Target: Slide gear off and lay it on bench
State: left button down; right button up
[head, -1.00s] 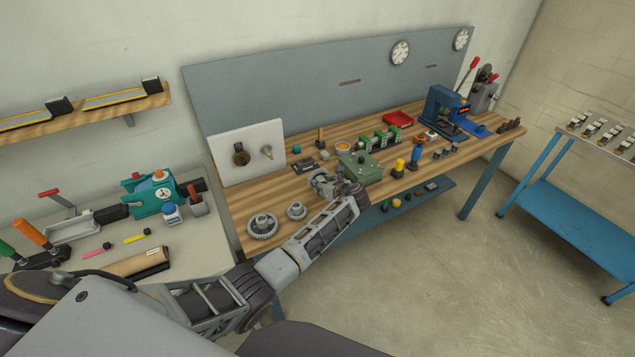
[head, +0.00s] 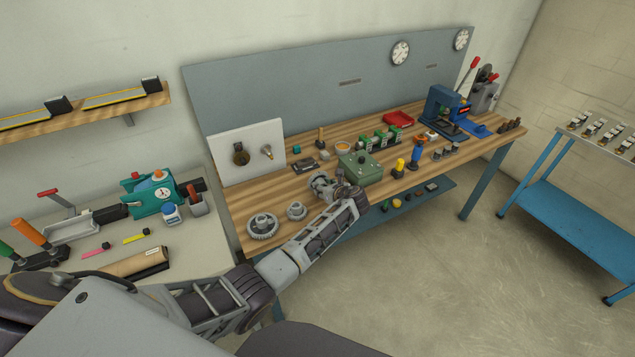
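A white upright panel (head: 217,143) stands at the left end of the wooden bench (head: 240,198). A dark brownish round part, which looks like a gear (head: 241,156), sits on its left side, and a bare metal peg (head: 266,151) sticks out on its right. A large grey gear (head: 262,227) and a smaller grey gear (head: 296,211) lie on the bench near its front left edge. My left gripper (head: 322,183) is over the front of the bench, right of the small gear and apart from the panel. Its fingers are too small to tell open from shut. My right gripper is not in view.
A green box (head: 359,168) stands just right of my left gripper. A dark flat item (head: 303,166) lies between the panel and the green box. Bare wood shows in front of the panel.

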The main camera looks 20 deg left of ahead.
pick_arm(q)
jog(key=shift+f, duration=0.3)
dwell(0.4)
jog(key=c, duration=0.9)
grip_release()
jog(key=shift+o, duration=0.2)
jog(key=shift+s, duration=0.1)
jog(key=v, duration=1.2)
jog(key=shift+f, duration=0.15)
